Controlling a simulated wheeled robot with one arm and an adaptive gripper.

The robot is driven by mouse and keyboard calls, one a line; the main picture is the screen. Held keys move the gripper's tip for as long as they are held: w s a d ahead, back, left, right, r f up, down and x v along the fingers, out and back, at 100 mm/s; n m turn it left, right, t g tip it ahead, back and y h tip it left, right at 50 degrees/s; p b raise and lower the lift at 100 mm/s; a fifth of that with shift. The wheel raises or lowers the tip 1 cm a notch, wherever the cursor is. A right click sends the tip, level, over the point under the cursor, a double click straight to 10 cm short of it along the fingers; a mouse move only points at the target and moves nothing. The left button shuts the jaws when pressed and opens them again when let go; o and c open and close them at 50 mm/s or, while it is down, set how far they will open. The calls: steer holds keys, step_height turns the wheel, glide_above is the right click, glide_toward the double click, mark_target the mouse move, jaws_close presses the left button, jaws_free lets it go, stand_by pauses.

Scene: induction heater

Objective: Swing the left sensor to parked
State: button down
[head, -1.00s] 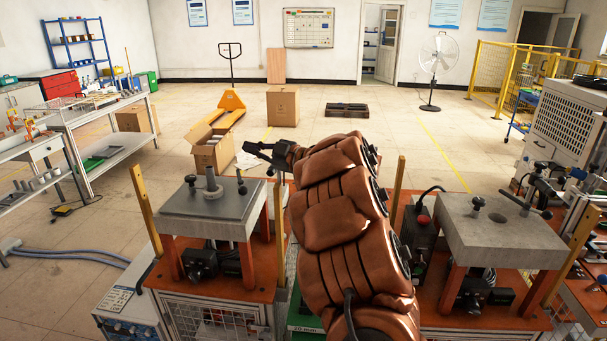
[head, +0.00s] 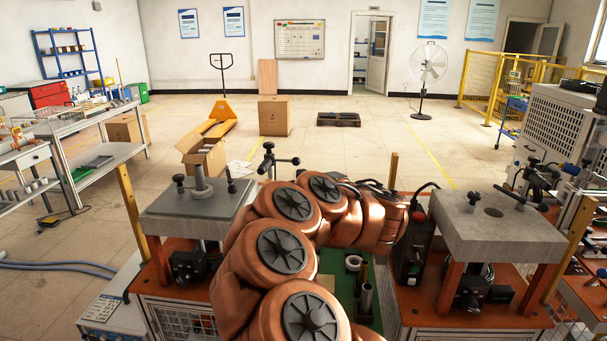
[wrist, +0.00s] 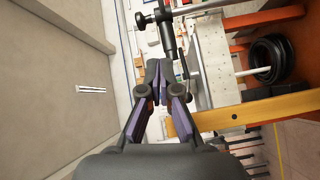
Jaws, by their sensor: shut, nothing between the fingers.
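The left heater's grey top (head: 165,221) stands at left in the head view, with a grey post (head: 201,182) and small black knobs on it. A black sensor arm with a cross handle (head: 269,160) shows at its right, beyond my arm; its lower part is hidden. In the wrist view, a black post with a side knob (wrist: 167,30), which looks like a sensor arm, is just ahead of the fingertips. My gripper (wrist: 164,68) is shut and empty there; whether it touches the post is unclear. My arm hides the gripper in the head view.
The right heater's stone top (head: 500,238) has its own black arm (head: 533,180). Yellow upright bars (head: 130,205) flank the heaters; one yellow bar (wrist: 250,110) lies close to the fingers' right in the wrist view. A black coil (wrist: 282,60) is beyond it.

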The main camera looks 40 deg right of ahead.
steer(key=p, duration=0.2)
glide_toward(283, 160)
steer(key=w+a, duration=0.3)
steer(key=w, duration=0.1)
steer(key=shift+w+d+f+p, duration=0.1)
steer(key=shift+w+d+p, duration=0.1)
steer(key=shift+d+p, duration=1.15)
steer(key=shift+d+b, duration=0.4)
